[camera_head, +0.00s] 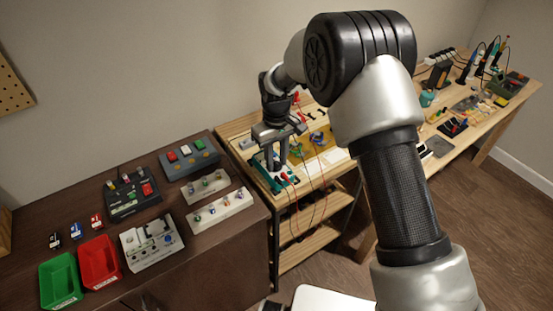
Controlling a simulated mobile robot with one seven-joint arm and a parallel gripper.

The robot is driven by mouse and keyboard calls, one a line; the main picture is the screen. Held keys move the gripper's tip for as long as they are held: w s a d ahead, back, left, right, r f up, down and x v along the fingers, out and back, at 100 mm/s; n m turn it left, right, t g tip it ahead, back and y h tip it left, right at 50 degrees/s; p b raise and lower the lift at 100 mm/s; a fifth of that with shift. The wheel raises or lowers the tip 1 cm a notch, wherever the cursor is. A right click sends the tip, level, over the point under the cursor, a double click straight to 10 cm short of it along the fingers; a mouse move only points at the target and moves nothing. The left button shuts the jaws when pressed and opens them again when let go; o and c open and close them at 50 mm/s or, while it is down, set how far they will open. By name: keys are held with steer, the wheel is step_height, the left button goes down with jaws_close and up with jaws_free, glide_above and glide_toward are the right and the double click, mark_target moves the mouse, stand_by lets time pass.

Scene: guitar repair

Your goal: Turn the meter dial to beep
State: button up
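My gripper (276,163) points down over the wooden bench at the centre of the picture. Its fingertips are small here, and I cannot tell whether they are open or shut. A teal-edged device (267,180), which looks like the meter, lies directly below and partly behind the fingers. Red leads run near it. The dial cannot be made out; the gripper covers part of the device. I cannot tell whether the fingers touch it.
A dark cabinet (235,240) at left holds a green bin (60,280), a red bin (99,262) and several switch boxes. Red cables (322,190) hang over the bench's front edge. Tools crowd the far-right bench. My arm hides the middle right.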

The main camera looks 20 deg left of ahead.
jaws_close()
steer(key=shift+d+n, duration=0.1)
steer(key=shift+n, duration=0.3)
steer(key=n+b, duration=0.1)
steer(key=n, duration=0.1)
steer(key=shift+w+n, duration=0.2)
steer(key=shift+n, duration=0.2)
steer(key=n, duration=0.3)
steer(key=shift+w+d+n, duration=0.1)
steer(key=shift+w+n, duration=0.1)
steer(key=shift+n, duration=0.2)
steer(key=n, duration=0.6)
steer(key=shift+w, duration=0.25)
steer(key=shift+n, duration=0.3)
